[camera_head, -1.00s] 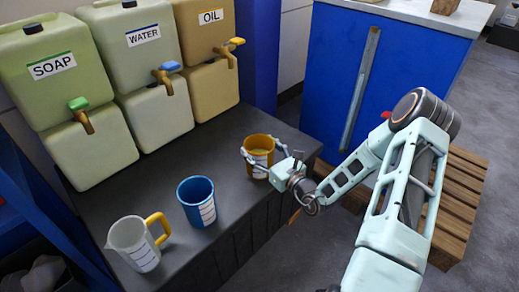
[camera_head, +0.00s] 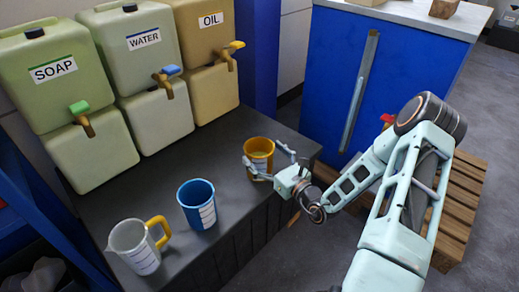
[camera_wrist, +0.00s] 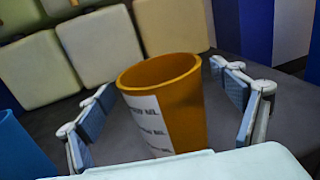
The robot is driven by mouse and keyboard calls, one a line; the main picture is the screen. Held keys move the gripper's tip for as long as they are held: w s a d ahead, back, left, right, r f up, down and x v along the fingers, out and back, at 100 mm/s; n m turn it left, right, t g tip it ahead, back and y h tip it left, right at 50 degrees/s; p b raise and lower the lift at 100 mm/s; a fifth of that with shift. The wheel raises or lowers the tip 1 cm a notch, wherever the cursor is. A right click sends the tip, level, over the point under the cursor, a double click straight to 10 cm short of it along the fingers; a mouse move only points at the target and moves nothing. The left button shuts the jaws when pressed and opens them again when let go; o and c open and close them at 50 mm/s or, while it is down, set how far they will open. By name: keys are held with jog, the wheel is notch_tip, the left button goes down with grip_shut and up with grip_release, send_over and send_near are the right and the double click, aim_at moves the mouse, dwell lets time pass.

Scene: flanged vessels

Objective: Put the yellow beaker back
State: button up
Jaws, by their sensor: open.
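The yellow beaker (camera_head: 258,150) stands upright on the dark bench near its right end, below the oil container. A white label with measuring marks shows on it in the wrist view (camera_wrist: 170,105). My gripper (camera_head: 269,166) is open, with its fingers on either side of the beaker. In the wrist view, the gripper's padded fingers (camera_wrist: 165,110) stand apart from the beaker, with a gap on each side. The beaker's base is hidden in the wrist view by my gripper's body.
A blue beaker (camera_head: 197,204) and a clear jug with a yellow handle (camera_head: 135,246) stand to the left on the bench (camera_head: 110,205). Soap (camera_head: 55,70), water (camera_head: 143,38) and oil (camera_head: 211,20) containers with taps line the back. A blue cabinet (camera_head: 335,75) stands right.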

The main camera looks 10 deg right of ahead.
jog(key=p+v, duration=0.2)
jog(key=v, duration=0.7)
jog(key=shift+s, duration=0.35)
jog(key=shift+d+r, duration=0.1)
